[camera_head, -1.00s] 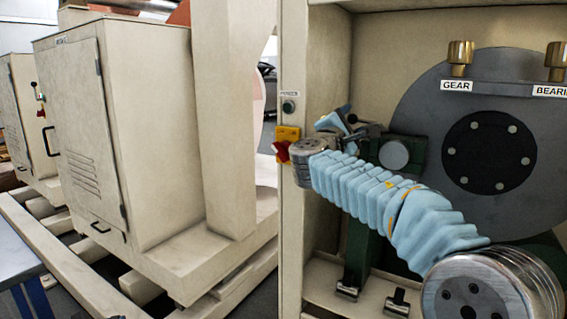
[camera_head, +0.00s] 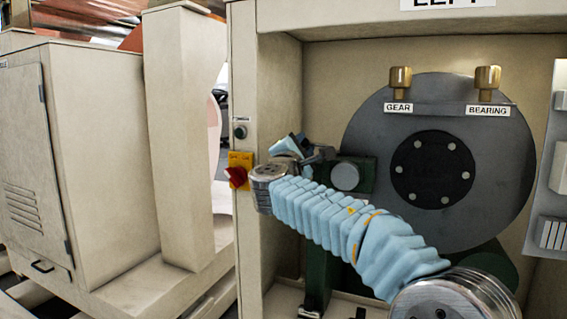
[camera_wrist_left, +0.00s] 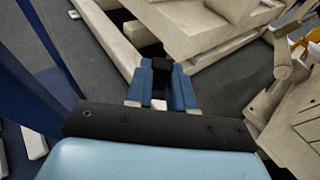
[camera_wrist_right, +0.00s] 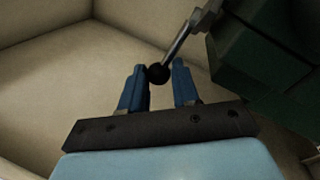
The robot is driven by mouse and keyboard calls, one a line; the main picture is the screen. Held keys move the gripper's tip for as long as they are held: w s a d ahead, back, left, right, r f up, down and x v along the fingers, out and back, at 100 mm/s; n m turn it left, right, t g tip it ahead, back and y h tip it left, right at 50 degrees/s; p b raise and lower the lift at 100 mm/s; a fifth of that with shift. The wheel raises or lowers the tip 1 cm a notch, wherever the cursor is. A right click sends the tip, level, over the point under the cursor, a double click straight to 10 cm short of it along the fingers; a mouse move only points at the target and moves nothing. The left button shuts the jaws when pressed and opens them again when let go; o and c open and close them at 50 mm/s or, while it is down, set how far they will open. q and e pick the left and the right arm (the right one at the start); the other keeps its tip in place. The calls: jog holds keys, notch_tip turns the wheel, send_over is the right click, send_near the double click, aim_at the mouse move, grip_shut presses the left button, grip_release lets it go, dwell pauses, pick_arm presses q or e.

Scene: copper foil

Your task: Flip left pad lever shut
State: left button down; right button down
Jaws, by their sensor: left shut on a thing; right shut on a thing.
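The pad lever (camera_wrist_right: 183,42) is a thin metal rod with a black ball knob (camera_wrist_right: 158,73) in the right wrist view. My right gripper (camera_wrist_right: 160,82) has its blue fingers on either side of the knob and is shut on it. In the head view my right gripper (camera_head: 306,148) is at a dark green block inside the left cabinet, and the knob cannot be made out there. My left gripper (camera_wrist_left: 160,82) is shut on a dark narrow thing between its fingers, over the floor away from the cabinet. The left gripper does not show in the head view.
A large grey disc (camera_head: 360,150) with brass knobs labelled GEAR (camera_head: 400,78) and BEARING (camera_head: 487,78) stands behind my right arm. A red switch on a yellow plate (camera_head: 241,160) is on the cabinet's front post. A beige cabinet (camera_head: 100,150) stands at the left.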

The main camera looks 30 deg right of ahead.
jog(key=n+t+y+b, duration=0.1)
jog(key=s+n+t+y+b, duration=0.1)
jog(key=shift+s+a+f+y+b, duration=0.1)
jog(key=shift+s+f+y+b, duration=0.05)
jog(key=shift+f+y+b, duration=0.2)
jog(key=shift+s+a+r+n+t+y+b, duration=0.15)
jog(key=shift+n+t+y, duration=0.3)
jog(key=shift+y, duration=0.2)
jog(key=shift+s+a+r+n+t+y+b, duration=0.15)
jog(key=shift+n+t+y, duration=0.25)
jog(key=shift+y, duration=0.2)
pick_arm(q)
notch_tip(320, 180, down, 4)
jog(key=shift+f, duration=0.2)
pick_arm(e)
jog(key=c, duration=0.8)
grip_release()
jog(key=shift+c, duration=0.2)
pick_arm(q)
notch_tip(320, 180, down, 2)
jog(key=shift+f+b, duration=0.1)
jog(key=shift+b, duration=0.95)
pick_arm(e)
jog(key=v, duration=1.2)
